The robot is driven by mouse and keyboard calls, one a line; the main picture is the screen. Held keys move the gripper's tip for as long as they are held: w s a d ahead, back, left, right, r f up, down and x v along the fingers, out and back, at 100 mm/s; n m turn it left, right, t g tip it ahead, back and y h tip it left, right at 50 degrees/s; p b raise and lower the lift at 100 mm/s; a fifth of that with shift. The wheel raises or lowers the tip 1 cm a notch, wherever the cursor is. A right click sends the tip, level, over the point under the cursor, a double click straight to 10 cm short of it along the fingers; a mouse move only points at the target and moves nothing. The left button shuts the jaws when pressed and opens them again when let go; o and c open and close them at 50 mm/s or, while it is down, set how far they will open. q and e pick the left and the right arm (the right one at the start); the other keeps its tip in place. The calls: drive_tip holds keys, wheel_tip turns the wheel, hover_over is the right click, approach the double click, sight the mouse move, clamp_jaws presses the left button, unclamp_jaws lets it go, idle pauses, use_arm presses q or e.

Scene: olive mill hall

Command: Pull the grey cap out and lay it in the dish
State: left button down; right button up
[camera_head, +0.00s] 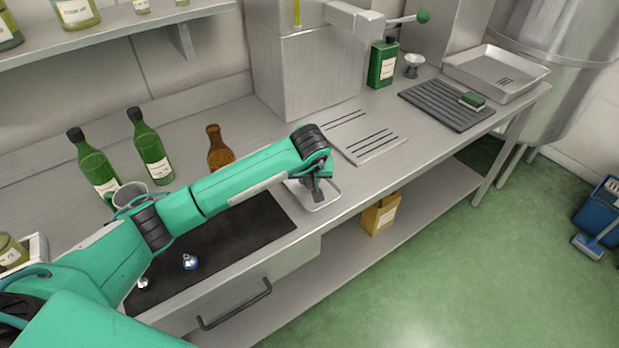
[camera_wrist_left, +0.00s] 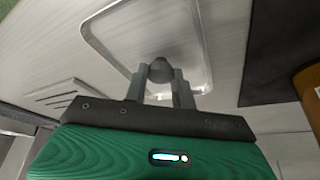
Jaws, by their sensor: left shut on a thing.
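My left gripper (camera_head: 318,192) is over the shallow metal dish (camera_head: 331,203) at the bench's front edge. In the left wrist view its two fingers (camera_wrist_left: 159,88) are shut on the grey cap (camera_wrist_left: 160,69), a small dark rounded piece between the tips. The dish (camera_wrist_left: 207,62) lies below the cap; I cannot tell whether the cap touches its floor. The head view does not show the cap clearly behind the gripper. An open brown bottle (camera_head: 217,148) stands behind my forearm, its lower part hidden. My right gripper is not in view.
Two green bottles (camera_head: 151,150) and a metal cup (camera_head: 130,194) stand at left. A slotted plate (camera_head: 360,138) lies behind the dish. A ribbed dark mat (camera_head: 445,104) lies farther right.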

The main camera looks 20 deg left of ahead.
use_arm(q)
drive_tip(key=c, duration=1.1)
unclamp_jaws()
drive_tip(key=shift+c, duration=0.2)
